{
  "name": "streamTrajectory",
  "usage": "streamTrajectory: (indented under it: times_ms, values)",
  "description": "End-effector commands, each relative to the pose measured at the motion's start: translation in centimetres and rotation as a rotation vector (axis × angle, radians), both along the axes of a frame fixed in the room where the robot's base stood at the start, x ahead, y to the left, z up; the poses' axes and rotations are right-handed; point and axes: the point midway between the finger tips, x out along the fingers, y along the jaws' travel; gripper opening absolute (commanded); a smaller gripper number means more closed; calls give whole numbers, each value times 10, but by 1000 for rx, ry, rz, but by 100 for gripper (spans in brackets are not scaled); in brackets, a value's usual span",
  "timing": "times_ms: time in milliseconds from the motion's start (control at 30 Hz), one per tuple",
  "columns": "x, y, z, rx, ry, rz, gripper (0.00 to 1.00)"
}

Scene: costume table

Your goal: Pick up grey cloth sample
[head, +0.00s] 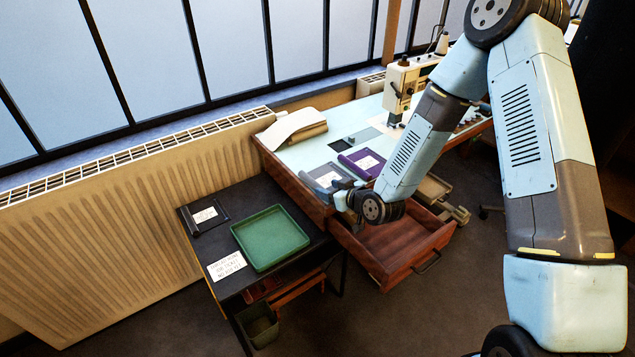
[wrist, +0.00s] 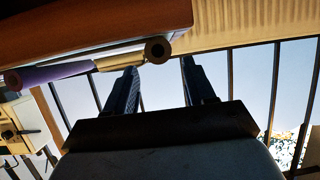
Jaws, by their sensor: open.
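The grey cloth sample (head: 324,177) lies on the pale tabletop near its front edge, with a white label on it. My gripper (head: 343,190) is at the table's front edge, just right of the grey sample and partly in front of it. In the wrist view my gripper (wrist: 160,66) shows its two dark fingers apart with nothing held between them. A pale roll (wrist: 118,62) with a round hollow end lies near the fingertips; I cannot tell whether it belongs to the grey sample.
A purple sample (head: 360,160) lies right of the grey one. An open wooden drawer (head: 395,243) juts out below my gripper. A sewing machine (head: 405,85) stands farther back. A low black table holds a green tray (head: 270,238) and a black item (head: 205,217). A radiator (head: 120,220) stands left.

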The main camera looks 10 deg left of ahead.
Motion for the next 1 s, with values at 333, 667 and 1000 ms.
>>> streamTrajectory:
  times_ms: [333,667,1000]
  values:
    - [21,31,-15,0,0,0,54]
    - [22,33,-16,-1,1,0,49]
    - [22,32,-16,0,1,0,16]
